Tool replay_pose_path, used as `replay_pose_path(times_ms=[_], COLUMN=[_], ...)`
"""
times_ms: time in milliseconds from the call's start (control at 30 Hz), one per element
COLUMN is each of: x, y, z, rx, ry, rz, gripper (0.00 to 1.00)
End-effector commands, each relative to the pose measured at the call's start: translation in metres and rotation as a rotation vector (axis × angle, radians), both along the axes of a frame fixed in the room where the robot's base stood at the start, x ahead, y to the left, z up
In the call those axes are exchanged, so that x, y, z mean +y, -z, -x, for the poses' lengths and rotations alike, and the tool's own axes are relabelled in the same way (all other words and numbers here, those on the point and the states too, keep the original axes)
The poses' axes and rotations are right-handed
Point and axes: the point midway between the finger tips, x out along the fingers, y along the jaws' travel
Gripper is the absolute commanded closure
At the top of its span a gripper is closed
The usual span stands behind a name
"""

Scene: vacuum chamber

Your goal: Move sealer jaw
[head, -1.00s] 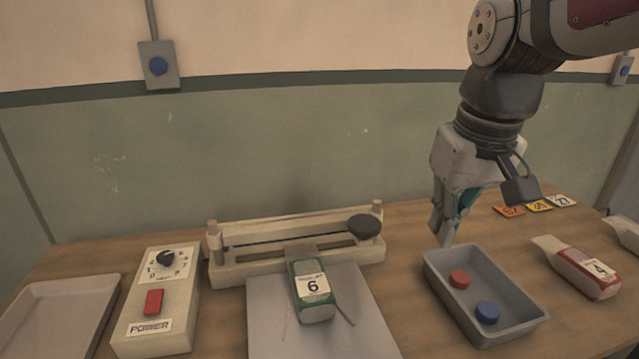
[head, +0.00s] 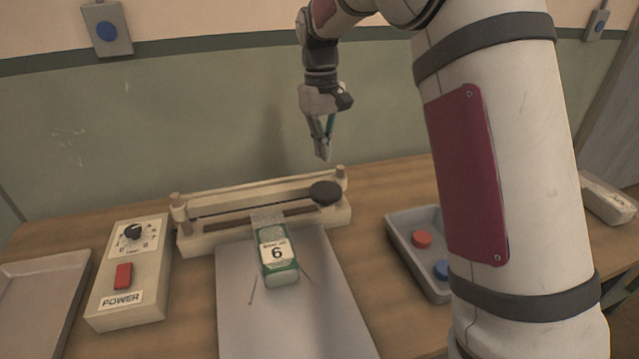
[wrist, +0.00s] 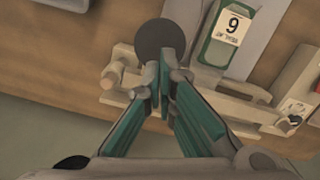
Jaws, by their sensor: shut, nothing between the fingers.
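The sealer (head: 205,238) is a long cream unit at the back of the table. Its jaw is a slim bar (head: 255,201) with a round black knob (head: 325,193) at the right end. A green pouch labelled 6 (head: 278,267) lies in front, its clear end reaching the sealer. My gripper (head: 324,158) is shut and empty, above and behind the knob, apart from it in the head view. In the wrist view my gripper's fingertips (wrist: 165,75) overlap the lower edge of the knob (wrist: 160,38); the gap in height is unclear. The pouch (wrist: 228,30) shows there too.
A power box (head: 132,270) with dial and red switch stands left of the sealer, beside a pale tray (head: 40,300). A grey plate (head: 290,325) lies under the pouch. A grey bin (head: 405,235) with a red and a blue disc is partly hidden by my arm.

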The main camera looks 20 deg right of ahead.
Motion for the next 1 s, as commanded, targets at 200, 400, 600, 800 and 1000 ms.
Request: replay_pose_path(times_ms=[200, 400, 600, 800, 1000], x=[0.000, 0.000, 0.000, -0.001, -0.001], y=[0.006, 0.005, 0.011, 0.032, 0.056], z=[-0.005, -0.005, -0.004, -0.002, 0.000], rx=[0.009, 0.009, 0.010, 0.010, 0.010], ry=[-0.007, -0.007, -0.007, -0.006, -0.007], rz=[0.001, 0.001, 0.000, 0.002, 0.001], gripper=[1.00, 1.00, 1.00, 1.00, 1.00])
